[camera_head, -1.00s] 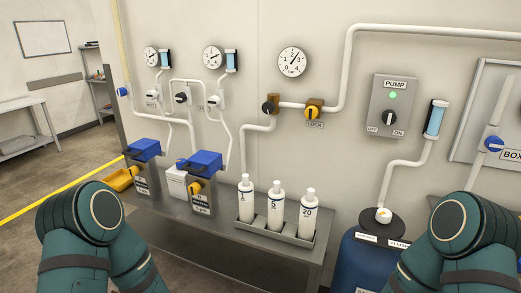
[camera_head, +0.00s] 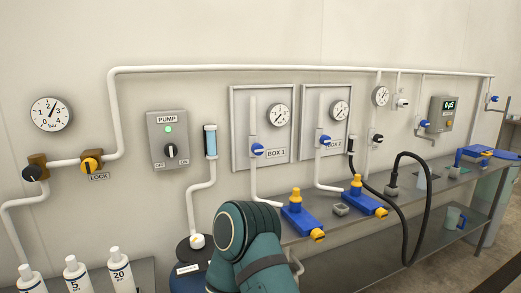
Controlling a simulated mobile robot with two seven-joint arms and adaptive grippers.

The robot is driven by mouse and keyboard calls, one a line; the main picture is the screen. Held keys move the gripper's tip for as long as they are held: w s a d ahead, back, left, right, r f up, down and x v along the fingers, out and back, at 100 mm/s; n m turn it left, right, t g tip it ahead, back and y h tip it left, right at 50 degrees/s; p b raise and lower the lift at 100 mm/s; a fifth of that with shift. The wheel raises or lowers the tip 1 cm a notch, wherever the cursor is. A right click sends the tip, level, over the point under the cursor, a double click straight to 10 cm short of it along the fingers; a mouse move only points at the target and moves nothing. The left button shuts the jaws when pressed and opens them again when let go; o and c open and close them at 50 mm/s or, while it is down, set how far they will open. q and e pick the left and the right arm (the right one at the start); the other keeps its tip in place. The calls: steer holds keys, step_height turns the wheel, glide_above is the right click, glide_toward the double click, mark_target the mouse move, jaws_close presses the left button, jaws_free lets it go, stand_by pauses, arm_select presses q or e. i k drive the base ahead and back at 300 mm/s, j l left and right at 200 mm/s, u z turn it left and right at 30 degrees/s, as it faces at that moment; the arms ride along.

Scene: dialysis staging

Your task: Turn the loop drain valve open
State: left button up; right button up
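A white loop pipe (camera_head: 300,69) runs along the top of the wall and turns down at the far right. A blue-handled valve (camera_head: 493,98) sits on that far-right drop. Another blue-handled valve (camera_head: 424,123) is left of it, beside a small grey display box (camera_head: 442,112). A black-handled valve (camera_head: 376,139) is on a drop below a gauge. No label marking a drain valve is readable, so I cannot tell which one it is. One of my teal arms shows at the bottom middle. Neither gripper is in view.
A pump switch box (camera_head: 169,140) and panels marked BOX 1 (camera_head: 262,128) and BOX 2 (camera_head: 323,120) are on the wall. A long shelf (camera_head: 310,232) carries blue-and-yellow units and a black hose (camera_head: 427,205). Floor shows at the lower right.

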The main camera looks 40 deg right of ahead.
mark_target(379, 138)
steer(key=z, duration=2.25)
steer(key=i+l+z, duration=0.1)
steer(key=i+l, duration=0.05)
steer(key=i, duration=0.05)
